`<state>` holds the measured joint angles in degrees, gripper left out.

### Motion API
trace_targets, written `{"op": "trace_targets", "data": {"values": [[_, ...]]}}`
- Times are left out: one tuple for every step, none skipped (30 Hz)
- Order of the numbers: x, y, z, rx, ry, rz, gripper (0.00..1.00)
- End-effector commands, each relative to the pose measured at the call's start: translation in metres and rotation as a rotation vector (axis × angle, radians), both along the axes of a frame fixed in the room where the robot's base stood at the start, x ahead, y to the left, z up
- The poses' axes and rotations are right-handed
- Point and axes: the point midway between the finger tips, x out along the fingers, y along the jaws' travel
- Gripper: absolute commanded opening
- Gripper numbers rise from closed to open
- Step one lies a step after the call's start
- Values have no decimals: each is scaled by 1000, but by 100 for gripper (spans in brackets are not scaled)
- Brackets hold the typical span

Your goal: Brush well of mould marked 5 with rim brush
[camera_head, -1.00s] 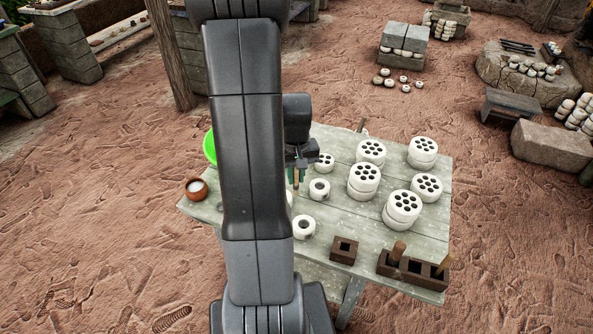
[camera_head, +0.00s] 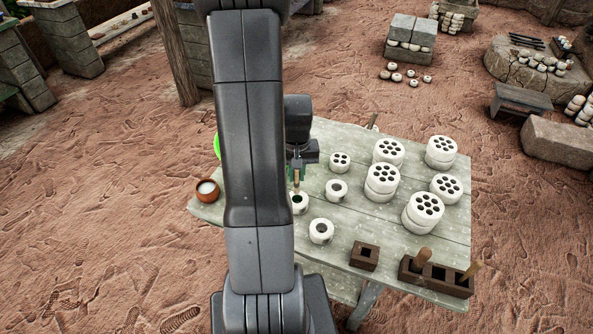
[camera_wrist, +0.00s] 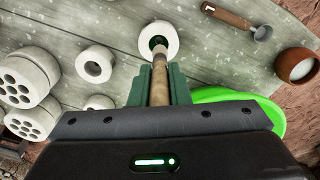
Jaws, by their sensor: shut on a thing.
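My gripper (camera_head: 298,173) is shut on the wooden handle of a brush (camera_wrist: 159,82), its green fingers on both sides of it. The brush points down, and its dark tip is at the well of a round white mould (camera_wrist: 167,29); how deep it sits cannot be told. This mould also shows in the head view (camera_head: 300,209), partly beside my arm, with a green tint in its well. Other single-well white moulds (camera_head: 321,231) (camera_head: 336,189) stand to the right. No number is readable on any mould.
Several many-holed white moulds (camera_head: 383,181) stand right on the plank table (camera_head: 335,267), some stacked. Dark holders (camera_head: 364,257) (camera_head: 437,277) are at the front edge. A brown cup (camera_head: 207,190), a green bowl (camera_wrist: 270,108) and a ladle (camera_wrist: 236,18) lie around the mould.

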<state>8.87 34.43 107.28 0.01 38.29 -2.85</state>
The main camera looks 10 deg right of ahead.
Motion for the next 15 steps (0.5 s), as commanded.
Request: {"op": "trace_targets", "data": {"values": [[0, 0, -8, 0, 0, 0, 0], [0, 0, -11, 0, 0, 0, 0], [0, 0, -14, 0, 0, 0, 0], [0, 0, -17, 0, -1, 0, 0], [0, 0, -20, 0, -1, 0, 0], [0, 0, -24, 0, -1, 0, 0], [0, 0, -27, 0, -1, 0, 0], [0, 0, -30, 0, -1, 0, 0], [0, 0, -33, 0, -1, 0, 0], [0, 0, -36, 0, 0, 0, 0], [0, 0, -39, 0, 0, 0, 0], [0, 0, -42, 0, 0, 0, 0], [0, 0, -45, 0, 0, 0, 0], [0, 0, -48, 0, 0, 0, 0], [0, 0, -51, 0, 0, 0, 0]]}}
